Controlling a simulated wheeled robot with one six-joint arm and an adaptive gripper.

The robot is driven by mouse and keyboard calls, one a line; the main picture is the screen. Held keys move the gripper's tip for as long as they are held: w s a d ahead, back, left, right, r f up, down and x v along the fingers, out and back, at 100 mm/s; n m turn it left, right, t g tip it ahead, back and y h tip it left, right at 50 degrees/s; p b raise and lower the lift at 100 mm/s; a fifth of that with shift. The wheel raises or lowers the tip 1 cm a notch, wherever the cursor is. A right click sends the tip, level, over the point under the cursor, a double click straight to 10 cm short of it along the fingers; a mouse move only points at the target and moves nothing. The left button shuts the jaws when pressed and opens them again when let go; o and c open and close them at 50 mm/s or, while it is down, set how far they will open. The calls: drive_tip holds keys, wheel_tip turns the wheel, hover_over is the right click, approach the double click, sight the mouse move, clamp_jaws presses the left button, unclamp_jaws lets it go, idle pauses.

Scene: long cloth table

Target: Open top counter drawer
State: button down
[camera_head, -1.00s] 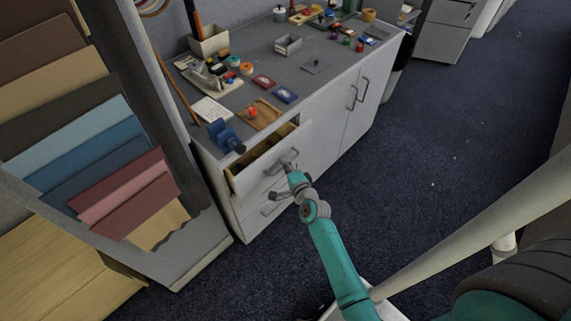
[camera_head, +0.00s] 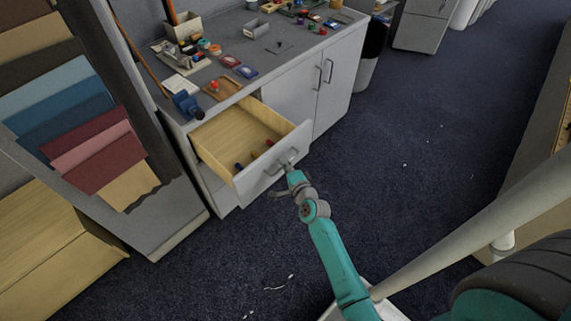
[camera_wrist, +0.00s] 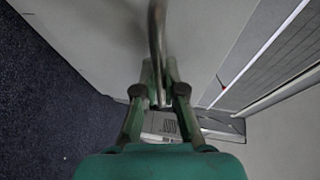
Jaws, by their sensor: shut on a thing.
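The top counter drawer (camera_head: 244,135) is pulled well out of the grey counter. Its pale wooden inside shows, with several small dark and reddish items near its front. My gripper (camera_head: 287,166) is at the drawer's front face and shut on the drawer handle (camera_head: 272,170). In the wrist view, the handle (camera_wrist: 156,40) is a curved metal bar that runs down between the fingers of my gripper (camera_wrist: 160,98). The fingers hide part of the handle.
The counter top (camera_head: 285,55) carries a blue vise (camera_head: 186,105), a wooden board (camera_head: 222,89) and several small items. The dark carpet (camera_head: 420,130) to the right is clear.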

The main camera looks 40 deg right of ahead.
drive_tip(key=shift+s, duration=0.1)
drive_tip(key=c, duration=1.2)
unclamp_jaws()
drive_tip(key=shift+c, duration=0.2)
drive_tip(key=v, duration=1.2)
drive_tip(key=s+a+r+n+y, duration=0.2)
drive_tip(key=s+a+r+n, duration=0.1)
drive_tip(key=s+a+n, duration=0.95)
drive_tip(key=s+a+r+n+y, duration=0.2)
drive_tip(key=s+a+r+n, duration=0.1)
drive_tip(key=s+r, duration=0.3)
drive_tip(key=s+a+r+n+y, duration=0.1)
drive_tip(key=s+a+r+n, duration=0.3)
drive_tip(key=s, duration=0.6)
wheel_tip(320, 180, up, 3)
drive_tip(key=shift+s+n+y, duration=0.2)
drive_tip(key=shift+n+y, duration=0.2)
drive_tip(key=shift+n, duration=0.55)
